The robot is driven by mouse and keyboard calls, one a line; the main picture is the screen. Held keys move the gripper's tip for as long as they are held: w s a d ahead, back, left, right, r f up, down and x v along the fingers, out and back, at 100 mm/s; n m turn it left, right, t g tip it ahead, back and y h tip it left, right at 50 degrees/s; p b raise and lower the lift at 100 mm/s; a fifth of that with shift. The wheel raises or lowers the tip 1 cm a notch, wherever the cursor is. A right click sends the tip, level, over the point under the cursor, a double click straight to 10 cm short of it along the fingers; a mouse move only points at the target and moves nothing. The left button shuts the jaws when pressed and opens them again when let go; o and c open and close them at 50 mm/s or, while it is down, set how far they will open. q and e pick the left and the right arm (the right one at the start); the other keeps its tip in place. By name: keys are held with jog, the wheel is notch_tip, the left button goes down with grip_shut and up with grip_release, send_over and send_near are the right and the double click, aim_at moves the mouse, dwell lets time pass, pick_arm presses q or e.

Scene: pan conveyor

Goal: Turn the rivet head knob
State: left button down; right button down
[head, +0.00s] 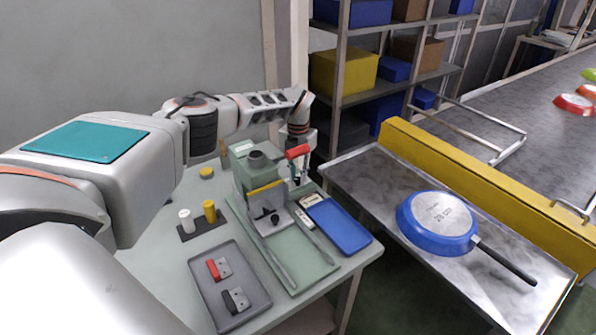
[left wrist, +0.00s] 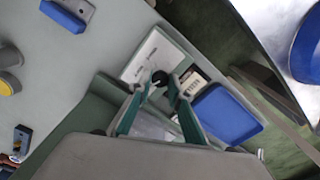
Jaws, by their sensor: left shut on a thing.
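The rivet machine (head: 240,178) is a grey-green unit on the work table, with a yellow bar and a red handle (head: 297,152) near its top. My left gripper (head: 300,176) is at the machine's right side, beside the red handle. In the left wrist view, its green fingers (left wrist: 162,86) close around a small round black knob (left wrist: 160,77) in front of a pale panel with two dark marks (left wrist: 152,55). The fingers hide part of the knob, and its angle is hard to read. In the head view I cannot make out the knob. My right gripper is out of view.
A blue tray (head: 352,238) lies right of the machine. A grey tray (head: 204,292) holds a red and a black handle. White and yellow cylinders stand in a dark holder (head: 187,237). A blue pan (head: 437,223) lies upside down on the metal table beyond a gap.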

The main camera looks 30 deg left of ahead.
aim_at(298, 179)
pick_arm(q)
jog(key=shift+n, duration=1.7)
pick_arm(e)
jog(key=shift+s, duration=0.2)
pick_arm(q)
jog(key=shift+n, duration=0.3)
jog(key=c, duration=1.9)
grip_release()
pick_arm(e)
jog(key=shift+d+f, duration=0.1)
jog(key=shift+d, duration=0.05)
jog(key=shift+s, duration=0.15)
pick_arm(q)
notch_tip(298, 179, up, 12)
jog(key=shift+r, duration=0.1)
jog(key=shift+d, duration=0.15)
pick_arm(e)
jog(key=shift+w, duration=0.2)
